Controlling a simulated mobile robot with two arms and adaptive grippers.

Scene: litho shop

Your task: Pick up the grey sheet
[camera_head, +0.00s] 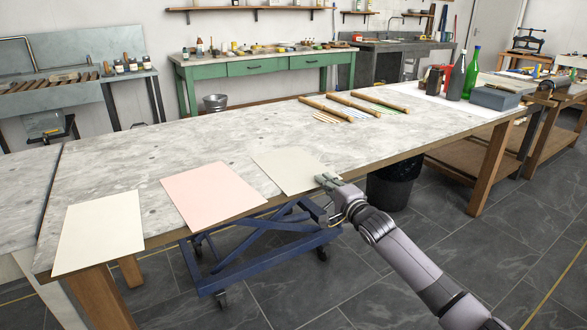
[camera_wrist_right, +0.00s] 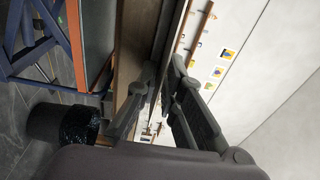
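The grey sheet (camera_head: 290,170) lies flat on the long table (camera_head: 235,135) by its front edge, rightmost of three sheets. My right gripper (camera_head: 324,181) is at its front right corner, over the table's front edge. In the right wrist view, the two fingers of my right gripper (camera_wrist_right: 162,72) stand on either side of a thin edge, with a narrow gap between the tips. Contact with the sheet cannot be made out. My left gripper is not in view.
A pink sheet (camera_head: 212,192) and a cream sheet (camera_head: 100,230) lie to the left. Wooden rods (camera_head: 352,105) lie farther back. A green bottle (camera_head: 471,75) and a grey box (camera_head: 495,98) stand at the right end. A black bin (camera_head: 392,188) and a blue lift cart (camera_head: 262,255) are below.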

